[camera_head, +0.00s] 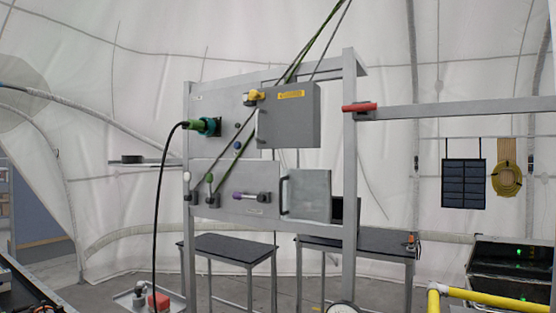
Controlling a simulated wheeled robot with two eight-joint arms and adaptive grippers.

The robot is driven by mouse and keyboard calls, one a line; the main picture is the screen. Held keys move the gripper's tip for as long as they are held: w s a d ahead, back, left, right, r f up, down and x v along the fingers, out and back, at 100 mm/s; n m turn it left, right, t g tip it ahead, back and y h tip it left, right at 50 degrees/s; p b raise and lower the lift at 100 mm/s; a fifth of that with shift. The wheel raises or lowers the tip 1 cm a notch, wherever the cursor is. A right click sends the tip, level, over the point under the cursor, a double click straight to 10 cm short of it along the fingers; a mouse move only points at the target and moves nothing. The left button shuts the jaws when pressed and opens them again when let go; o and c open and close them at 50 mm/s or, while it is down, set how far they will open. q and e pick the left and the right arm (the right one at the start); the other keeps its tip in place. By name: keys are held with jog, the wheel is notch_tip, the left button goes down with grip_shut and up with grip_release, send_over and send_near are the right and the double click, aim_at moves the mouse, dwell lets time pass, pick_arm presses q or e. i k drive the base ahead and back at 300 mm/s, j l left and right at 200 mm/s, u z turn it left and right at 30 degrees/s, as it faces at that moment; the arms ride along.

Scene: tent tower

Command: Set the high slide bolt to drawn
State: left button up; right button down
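No label marks the high slide bolt. A yellow-handled fitting (254,96) sits at the upper left corner of the grey box door (290,116) on the upper panel. A red-handled fitting (359,107) sits higher up on the right post, by the horizontal beam. A purple-handled fitting (245,195) with a grey block is on the lower panel, left of the lower grey door (306,194). I cannot tell how far any of them is slid. Neither of my grippers is in view.
A metal frame (349,200) carries the panels. Green ropes (318,42) slant across the front. Dark-topped tables (232,247) stand behind. A yellow pipe (470,294) is at lower right.

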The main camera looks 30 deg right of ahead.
aim_at(363, 109)
jog(key=k+z, duration=0.1)
jog(key=z, duration=1.5)
jog(key=i+z, duration=0.1)
jog(key=i+l, duration=0.05)
jog(key=i, duration=0.05)
